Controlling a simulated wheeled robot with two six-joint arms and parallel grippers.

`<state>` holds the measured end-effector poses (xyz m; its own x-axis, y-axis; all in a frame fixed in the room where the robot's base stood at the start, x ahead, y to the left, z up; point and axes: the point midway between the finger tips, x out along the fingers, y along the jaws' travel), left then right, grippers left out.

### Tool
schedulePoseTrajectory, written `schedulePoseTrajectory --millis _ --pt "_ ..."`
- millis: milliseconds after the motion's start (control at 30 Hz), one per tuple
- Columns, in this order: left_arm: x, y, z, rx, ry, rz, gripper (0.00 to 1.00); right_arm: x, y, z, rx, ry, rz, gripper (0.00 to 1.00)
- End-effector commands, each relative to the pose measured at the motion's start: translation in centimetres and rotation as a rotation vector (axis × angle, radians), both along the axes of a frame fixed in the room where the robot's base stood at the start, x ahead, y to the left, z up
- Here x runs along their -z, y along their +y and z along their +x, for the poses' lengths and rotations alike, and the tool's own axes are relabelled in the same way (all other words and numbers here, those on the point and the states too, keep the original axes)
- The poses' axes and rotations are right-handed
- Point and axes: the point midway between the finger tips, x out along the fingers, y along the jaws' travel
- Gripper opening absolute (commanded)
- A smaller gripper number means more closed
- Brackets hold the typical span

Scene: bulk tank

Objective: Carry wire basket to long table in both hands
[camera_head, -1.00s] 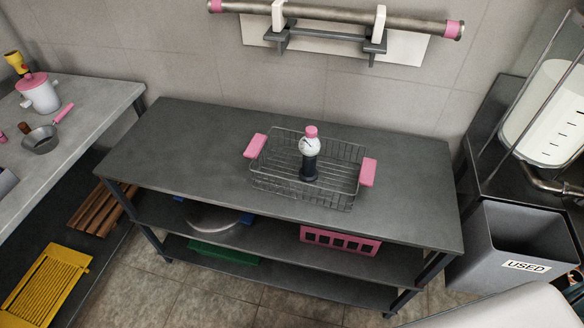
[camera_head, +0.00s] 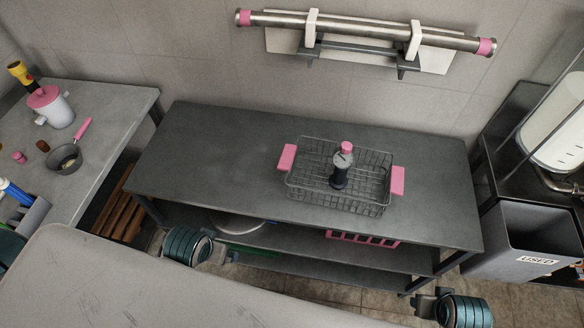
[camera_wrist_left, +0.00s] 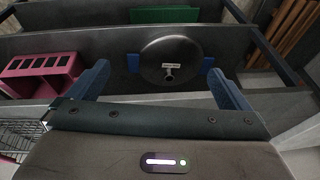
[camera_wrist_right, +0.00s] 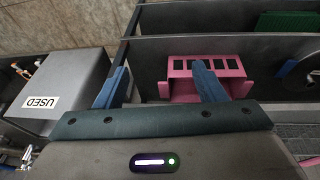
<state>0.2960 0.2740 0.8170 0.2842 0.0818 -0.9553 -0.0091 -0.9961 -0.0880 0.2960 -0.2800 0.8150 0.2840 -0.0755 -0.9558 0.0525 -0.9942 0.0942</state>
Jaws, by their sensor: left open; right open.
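The wire basket (camera_head: 335,202) stands upright on a dark grey table (camera_head: 215,150). It has a pink handle at each end, left (camera_head: 287,157) and right (camera_head: 398,181). A dark bottle-like thing with a pink cap (camera_head: 346,148) stands in it. My left gripper (camera_wrist_left: 158,85) is open and empty, low in front of the table, left of the basket. My right gripper (camera_wrist_right: 161,75) is open and empty, low and right of the basket. Both are apart from the handles. Parts of the basket mesh show at the edges of both wrist views. I cannot tell which table is the long one.
A light grey table (camera_head: 110,105) with a white pot (camera_head: 50,108) and a pan (camera_head: 66,158) stands at left. A grey bin marked USED (camera_head: 530,240) stands at right.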

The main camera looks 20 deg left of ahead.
Motion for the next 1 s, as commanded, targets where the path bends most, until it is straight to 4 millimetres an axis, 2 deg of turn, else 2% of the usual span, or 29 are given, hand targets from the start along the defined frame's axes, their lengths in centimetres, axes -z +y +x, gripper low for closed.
schedulePoseTrajectory --millis 33,100,133,367,567,667,767,800,1000 --pt "-2.4 -0.2 0.4 -0.024 -0.011 -0.007 1.00 -2.4 0.2 0.4 0.004 -0.009 0.002 0.64" --pt "-4.3 -0.4 1.2 -0.085 -0.013 -0.024 1.00 -4.3 0.4 1.1 0.012 -0.006 0.003 0.64" --pt "-4.6 -0.5 1.5 -0.114 -0.010 -0.032 1.00 -4.6 0.5 1.5 0.017 -0.002 0.004 0.64" --pt "-5.0 -0.9 4.8 -0.319 0.005 -0.087 1.00 -5.1 0.9 4.8 0.048 0.029 0.012 0.64" --pt "-4.5 -1.6 8.9 -0.518 0.024 -0.140 1.00 -4.5 1.6 8.9 0.073 0.062 0.026 0.64" --pt "-4.2 -2.2 11.8 -0.647 0.039 -0.173 1.00 -4.2 2.2 11.8 0.084 0.086 0.036 0.64" --pt "-4.2 -3.2 15.8 -0.811 0.059 -0.214 1.00 -4.2 3.2 15.8 0.095 0.116 0.051 0.64" --pt "-4.3 -3.8 17.7 -0.887 0.069 -0.231 1.00 -4.4 3.8 17.7 0.098 0.132 0.059 0.64" --pt "-6.8 -7.1 26.2 -1.255 0.122 -0.287 1.00 -6.9 7.1 26.3 0.091 0.211 0.085 0.64"
